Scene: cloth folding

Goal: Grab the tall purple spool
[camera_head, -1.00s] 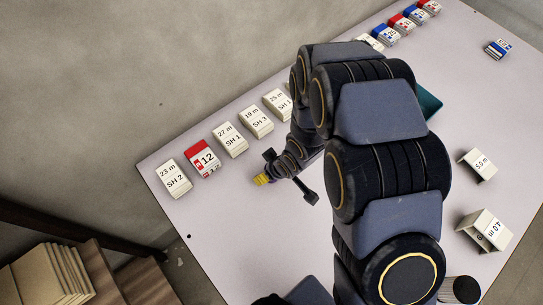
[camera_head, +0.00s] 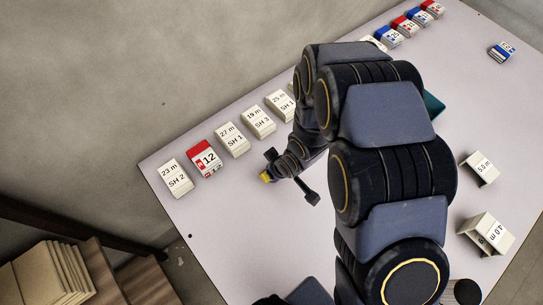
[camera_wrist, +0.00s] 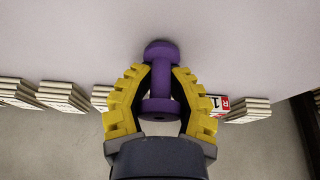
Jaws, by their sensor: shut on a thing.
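The tall purple spool (camera_wrist: 162,55) is in the wrist view, with a wide flange at each end and a thinner middle. My gripper (camera_wrist: 161,76) has its yellow fingers on either side of the spool, shut on it. In the head view my gripper (camera_head: 267,176) is low over the table, at the left of my arm. The spool is not visible in the head view. Whether the spool touches the table is hard to tell.
Two white tent cards, one marked 4.0 m (camera_head: 486,233), stand at the right. A teal thing (camera_head: 433,105) is partly hidden behind my arm. The table's left front is bare.

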